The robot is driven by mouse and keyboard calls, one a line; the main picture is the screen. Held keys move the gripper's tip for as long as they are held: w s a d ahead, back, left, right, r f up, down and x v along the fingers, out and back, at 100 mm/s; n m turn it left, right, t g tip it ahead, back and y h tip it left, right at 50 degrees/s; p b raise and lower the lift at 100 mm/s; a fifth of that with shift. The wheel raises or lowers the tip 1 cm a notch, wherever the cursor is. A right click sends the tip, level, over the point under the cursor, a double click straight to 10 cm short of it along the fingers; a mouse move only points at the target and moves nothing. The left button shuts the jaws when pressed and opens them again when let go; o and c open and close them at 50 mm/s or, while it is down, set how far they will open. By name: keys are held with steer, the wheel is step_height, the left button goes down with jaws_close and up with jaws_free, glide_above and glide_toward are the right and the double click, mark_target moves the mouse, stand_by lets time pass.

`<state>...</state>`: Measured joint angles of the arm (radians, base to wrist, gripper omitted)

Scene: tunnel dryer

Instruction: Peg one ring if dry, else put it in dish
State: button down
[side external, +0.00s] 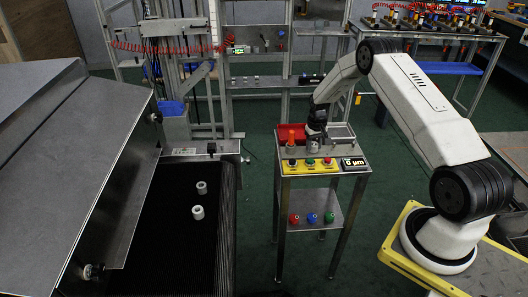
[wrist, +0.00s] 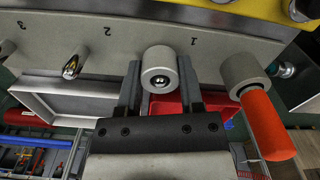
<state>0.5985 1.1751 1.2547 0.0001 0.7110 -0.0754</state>
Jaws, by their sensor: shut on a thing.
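My gripper (wrist: 158,80) is shut on a pale grey ring (wrist: 155,62), one finger on each side. A metal peg tip shows inside the ring's bore, by the mark 1; I cannot tell how far down the ring sits. A bare metal peg (wrist: 75,63) stands by the mark 2. A red dish (wrist: 190,108) shows partly behind my fingers. In the side view my gripper (side external: 315,142) is over the small stand, and the ring is too small to make out. The red dish (side external: 287,129) lies at the stand's back left.
An orange-handled tool (wrist: 268,125) in a grey collar stands right of the ring. A grey tray (wrist: 45,92) lies left. Two pale rings (side external: 202,187) (side external: 198,212) sit on the black belt (side external: 185,255). The stand's display (side external: 353,163) reads 6 µm.

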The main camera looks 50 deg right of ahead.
steer(key=shift+f, duration=0.1)
steer(key=shift+c, duration=0.7)
jaws_free()
steer(key=shift+r, duration=3.85)
steer(key=shift+a, duration=0.15)
